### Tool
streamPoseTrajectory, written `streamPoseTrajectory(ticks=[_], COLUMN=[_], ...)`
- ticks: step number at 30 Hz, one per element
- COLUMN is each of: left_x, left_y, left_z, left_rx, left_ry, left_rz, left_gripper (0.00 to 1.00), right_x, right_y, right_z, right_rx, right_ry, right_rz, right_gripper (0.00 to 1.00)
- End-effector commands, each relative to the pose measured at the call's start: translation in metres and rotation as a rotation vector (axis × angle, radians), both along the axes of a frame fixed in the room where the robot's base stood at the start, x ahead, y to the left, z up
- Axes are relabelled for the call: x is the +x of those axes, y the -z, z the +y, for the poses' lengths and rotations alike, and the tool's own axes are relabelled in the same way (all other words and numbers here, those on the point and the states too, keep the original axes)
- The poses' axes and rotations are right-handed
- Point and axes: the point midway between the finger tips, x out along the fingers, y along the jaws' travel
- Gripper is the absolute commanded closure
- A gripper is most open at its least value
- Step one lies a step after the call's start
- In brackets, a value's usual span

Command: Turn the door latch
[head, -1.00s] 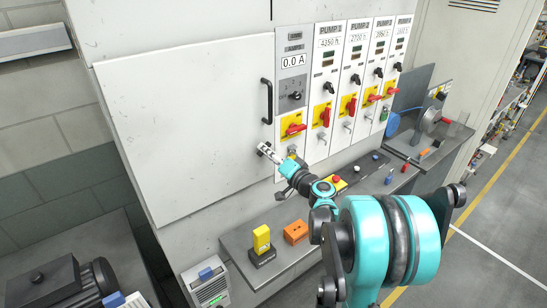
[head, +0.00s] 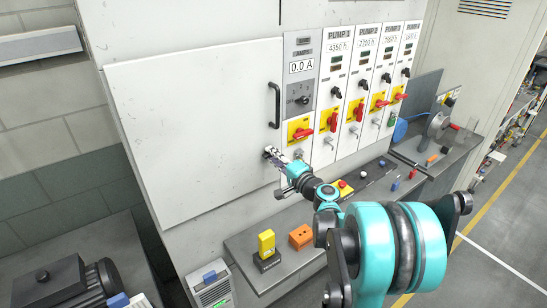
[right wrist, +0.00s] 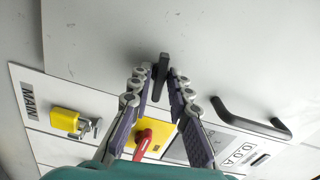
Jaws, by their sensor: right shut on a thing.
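The door (head: 190,110) is a large pale panel on the cabinet and looks closed. A black bar handle (head: 273,105) stands near its right edge and also shows in the right wrist view (right wrist: 252,120). Below the handle is the small dark door latch (right wrist: 160,75), which sticks out from the door. My right gripper (right wrist: 159,84) has its two fingertips around the latch, one on each side, and is shut on it. In the head view the right gripper (head: 271,155) covers most of the latch. My left gripper is not in view.
Pump panels (head: 340,90) with red and black knobs line the cabinet to the right. A dark motor (head: 65,285) stands at lower left.

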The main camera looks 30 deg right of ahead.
Motion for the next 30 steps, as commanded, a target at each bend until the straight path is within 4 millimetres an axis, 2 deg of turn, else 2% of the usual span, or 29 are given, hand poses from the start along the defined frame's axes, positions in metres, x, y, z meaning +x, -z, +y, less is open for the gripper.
streamPoseTrajectory(ticks=[2, 3, 5, 17, 30], left_x=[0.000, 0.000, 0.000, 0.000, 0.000], left_y=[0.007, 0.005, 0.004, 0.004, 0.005], left_z=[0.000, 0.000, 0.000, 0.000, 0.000], left_rx=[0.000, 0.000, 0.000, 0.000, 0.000], left_ry=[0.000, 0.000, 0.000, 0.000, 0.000], left_rz=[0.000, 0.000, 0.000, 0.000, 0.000], left_gripper=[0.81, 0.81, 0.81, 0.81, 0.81], right_x=[0.000, 0.000, 0.000, -0.001, -0.018], right_y=[0.003, 0.001, 0.001, 0.000, 0.000], right_z=[-0.001, -0.001, -0.001, -0.001, -0.002], right_rx=[0.136, 0.138, 0.134, 0.132, 0.131], right_ry=[0.002, 0.002, 0.002, 0.002, 0.002], right_rz=[0.012, 0.012, 0.011, 0.011, 0.011], right_gripper=[1.00, 0.74, 0.60, 0.60, 0.60])
